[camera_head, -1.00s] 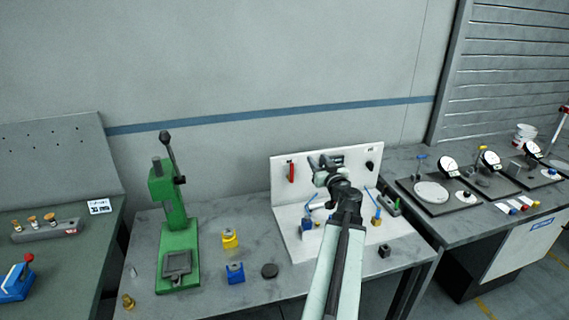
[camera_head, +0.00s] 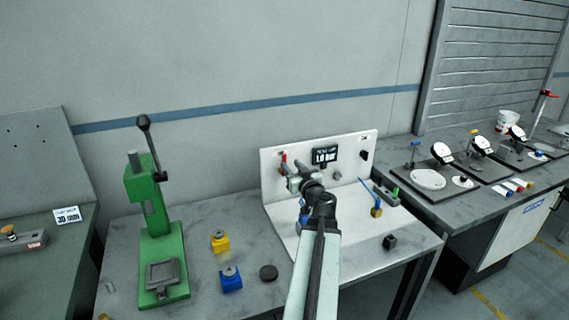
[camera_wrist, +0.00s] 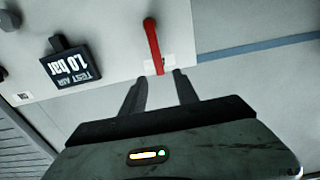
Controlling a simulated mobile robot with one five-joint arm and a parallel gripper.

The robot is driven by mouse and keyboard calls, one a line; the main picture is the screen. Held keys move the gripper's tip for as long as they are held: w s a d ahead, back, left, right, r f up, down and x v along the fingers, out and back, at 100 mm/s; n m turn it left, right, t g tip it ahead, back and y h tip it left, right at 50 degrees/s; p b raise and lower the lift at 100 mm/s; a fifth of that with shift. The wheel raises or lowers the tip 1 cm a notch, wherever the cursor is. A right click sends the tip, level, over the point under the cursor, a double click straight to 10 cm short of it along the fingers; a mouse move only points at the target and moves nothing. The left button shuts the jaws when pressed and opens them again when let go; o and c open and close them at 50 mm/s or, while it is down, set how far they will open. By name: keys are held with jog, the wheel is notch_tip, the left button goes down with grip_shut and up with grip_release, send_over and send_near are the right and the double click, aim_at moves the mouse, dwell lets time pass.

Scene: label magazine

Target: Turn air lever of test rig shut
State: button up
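The test rig (camera_head: 350,145) is a white panel and base on the middle table. Its red air lever (camera_head: 283,158) is at the panel's left side, partly hidden behind my gripper in the head view. In the wrist view, which is upside down, the red lever (camera_wrist: 152,42) is a long bar with one end close to my fingertips. My gripper (camera_wrist: 160,80) is open, its two dark fingers apart with nothing held. It is also in front of the panel in the head view (camera_head: 291,172). Contact with the lever cannot be told.
A display (camera_head: 326,155) reading 1.0 bar is right of the lever, with a black knob (camera_head: 364,155) farther right. A green press (camera_head: 160,240) stands left, beside yellow (camera_head: 219,241) and blue (camera_head: 231,280) blocks.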

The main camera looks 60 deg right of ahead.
aim_at(285, 157)
jog(key=x, duration=0.7)
jog(key=shift+w+d, duration=0.25)
jog(key=shift+d, duration=0.05)
grip_shut()
dwell(1.1)
